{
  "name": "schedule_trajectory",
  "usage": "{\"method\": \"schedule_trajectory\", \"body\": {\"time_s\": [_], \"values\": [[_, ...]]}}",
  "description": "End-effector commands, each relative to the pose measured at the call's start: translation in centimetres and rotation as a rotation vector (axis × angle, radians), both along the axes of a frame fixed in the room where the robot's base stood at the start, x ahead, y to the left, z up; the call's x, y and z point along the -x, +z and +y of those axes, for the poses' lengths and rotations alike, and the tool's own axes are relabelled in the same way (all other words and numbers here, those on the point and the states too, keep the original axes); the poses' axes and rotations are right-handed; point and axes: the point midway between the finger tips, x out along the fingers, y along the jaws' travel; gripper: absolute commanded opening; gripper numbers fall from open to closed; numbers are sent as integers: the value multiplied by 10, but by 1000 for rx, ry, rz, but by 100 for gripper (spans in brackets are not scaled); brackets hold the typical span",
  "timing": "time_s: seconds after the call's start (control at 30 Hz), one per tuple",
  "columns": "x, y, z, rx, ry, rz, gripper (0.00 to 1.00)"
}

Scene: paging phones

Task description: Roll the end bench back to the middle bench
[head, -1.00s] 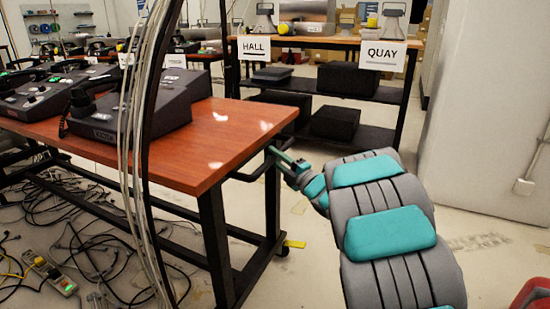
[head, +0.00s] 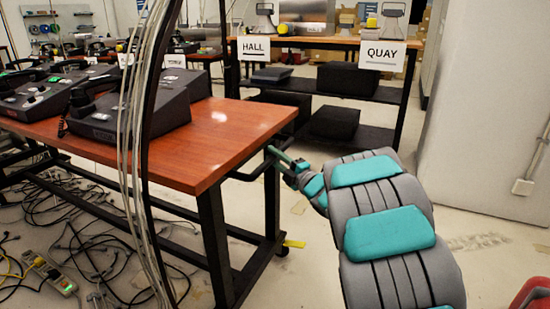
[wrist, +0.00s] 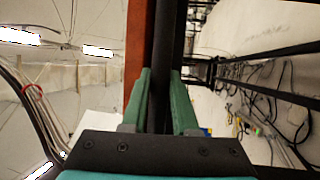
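The end bench (head: 185,160) is a red-brown wood top on a black frame, at left and centre in the head view. Its black handle bar (head: 243,178) sticks out from the right end, below the top. My gripper (head: 272,152) is at this handle, its green fingers partly hidden by the bench corner and my wrist. In the wrist view the fingers (wrist: 161,75) lie close on both sides of the dark bar (wrist: 162,100) and look shut on it. The middle bench is not clearly told apart among the furniture behind.
Desk phones (head: 135,115) stand on the bench. Hanging cables (head: 133,150) cross in front of it. Loose cables and a power strip (head: 50,272) lie on the floor at left. A shelf with HALL (head: 254,48) and QUAY (head: 383,56) signs stands behind.

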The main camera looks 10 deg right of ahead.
Motion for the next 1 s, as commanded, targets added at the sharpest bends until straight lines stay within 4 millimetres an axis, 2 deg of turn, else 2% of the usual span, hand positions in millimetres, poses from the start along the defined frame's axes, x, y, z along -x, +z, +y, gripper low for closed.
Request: {"method": "schedule_trajectory", "body": {"time_s": [0.27, 0.7, 1.0], "values": [[-23, -3, 37, 4, 10, -5, 0], [-91, -5, 135, 4, 16, -5, 0], [-123, -6, 178, 5, 13, 0, 0]]}}
